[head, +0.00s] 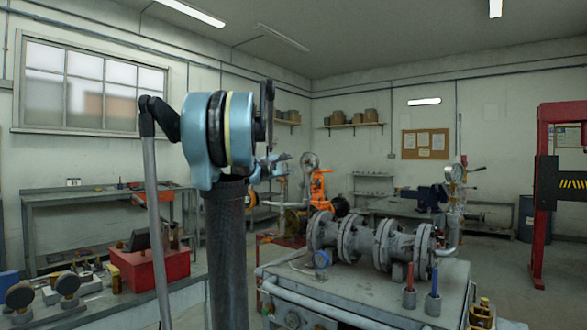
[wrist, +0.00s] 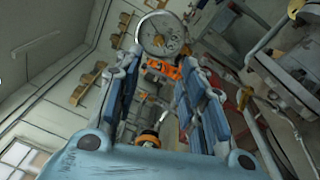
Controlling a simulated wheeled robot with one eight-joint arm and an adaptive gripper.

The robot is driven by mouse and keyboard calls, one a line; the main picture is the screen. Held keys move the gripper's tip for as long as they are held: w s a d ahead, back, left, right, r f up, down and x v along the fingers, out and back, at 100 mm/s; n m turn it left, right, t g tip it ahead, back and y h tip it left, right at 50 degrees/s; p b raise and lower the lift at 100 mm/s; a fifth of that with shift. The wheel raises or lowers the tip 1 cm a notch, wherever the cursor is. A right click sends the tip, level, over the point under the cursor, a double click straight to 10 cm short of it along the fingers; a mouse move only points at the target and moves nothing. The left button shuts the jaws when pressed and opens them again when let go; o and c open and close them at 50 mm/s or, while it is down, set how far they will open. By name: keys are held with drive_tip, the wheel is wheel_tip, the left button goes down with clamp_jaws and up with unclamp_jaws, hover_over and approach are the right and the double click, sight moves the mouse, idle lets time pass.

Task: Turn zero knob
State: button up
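My gripper (wrist: 162,62) is open, with its two fingers spread apart and nothing held between them. Beyond the fingertips in the wrist view is a round, metal-rimmed disc (wrist: 163,35), with an orange part (wrist: 163,68) below it. In the head view a similar round disc (head: 309,160) stands above an orange body (head: 319,188), behind the grey flanged valve (head: 378,240). I cannot pick out a zero knob for certain.
The valve lies on a grey bench (head: 350,285) with red and blue handled tools. A pressure gauge (head: 455,172) stands upright behind it. A red toolbox (head: 145,270) sits at left. A red press frame (head: 545,200) stands at right, with open floor before it.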

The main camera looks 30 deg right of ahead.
sight(304, 163)
drive_tip(key=a+m+g, duration=0.1)
drive_tip(key=a+m, duration=0.1)
drive_tip(key=m, duration=0.9)
drive_tip(key=a+m+g, duration=0.1)
drive_tip(key=a+m, duration=0.2)
drive_tip(key=m, duration=0.8)
drive_tip(key=x, duration=1.1)
drive_tip(key=r+x, duration=0.1)
drive_tip(key=x, duration=0.5)
drive_tip(key=shift+s+d+r, duration=0.1)
drive_tip(key=shift+s+d, duration=0.05)
drive_tip(key=shift+d, duration=0.2)
clamp_jaws()
